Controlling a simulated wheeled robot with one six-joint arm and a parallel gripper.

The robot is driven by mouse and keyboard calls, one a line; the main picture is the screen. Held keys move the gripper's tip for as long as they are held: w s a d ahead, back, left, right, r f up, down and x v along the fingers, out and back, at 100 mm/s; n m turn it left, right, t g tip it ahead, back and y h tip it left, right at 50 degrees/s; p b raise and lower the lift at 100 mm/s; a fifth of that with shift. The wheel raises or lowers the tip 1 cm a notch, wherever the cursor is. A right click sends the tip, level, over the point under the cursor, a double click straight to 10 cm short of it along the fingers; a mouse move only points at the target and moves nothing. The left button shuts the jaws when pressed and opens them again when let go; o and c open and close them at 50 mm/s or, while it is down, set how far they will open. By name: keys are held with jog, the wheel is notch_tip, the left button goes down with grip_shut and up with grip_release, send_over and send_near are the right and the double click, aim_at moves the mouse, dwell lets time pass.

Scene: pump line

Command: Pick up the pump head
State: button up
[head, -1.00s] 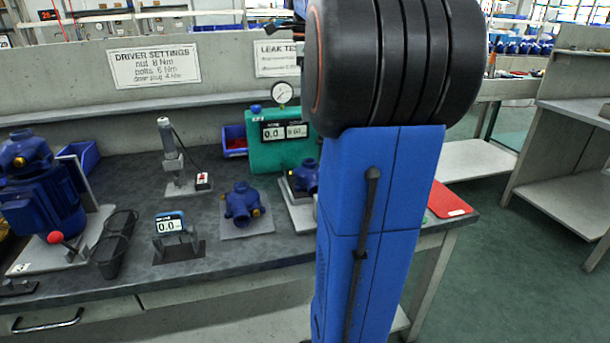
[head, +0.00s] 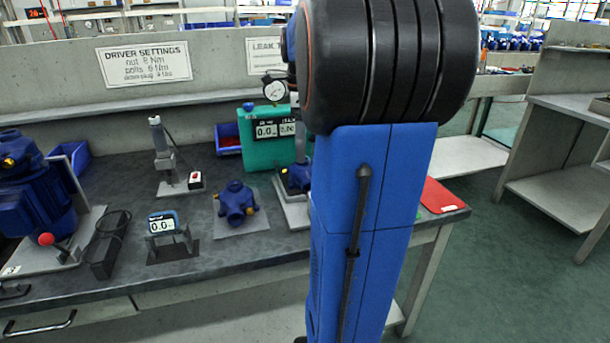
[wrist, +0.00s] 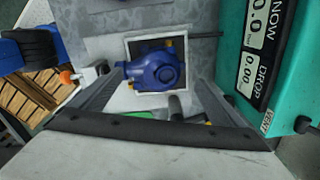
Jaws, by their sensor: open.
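A dark blue pump head (wrist: 155,70) with brass-coloured fittings sits in a pale square fixture in the wrist view. In the head view a blue pump head (head: 297,177) on a pale fixture, partly hidden by my arm, appears to be the same one. Another blue pump head (head: 236,203) lies on a grey mat to its left. My gripper (wrist: 158,82) is open, its two dark fingers spread on either side of the pump head in the wrist view. Nothing is held. The head view hides the fingers, and the height gap is unclear.
A teal leak tester (head: 262,152) stands behind the fixture and is close on the right in the wrist view (wrist: 262,90). A red mat (head: 440,197) lies right.

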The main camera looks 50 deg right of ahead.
jog(key=f, duration=0.4)
jog(key=shift+s+d+f, duration=0.15)
jog(key=shift+s+f, duration=0.1)
jog(key=shift+f, duration=0.15)
jog(key=c, duration=1.3)
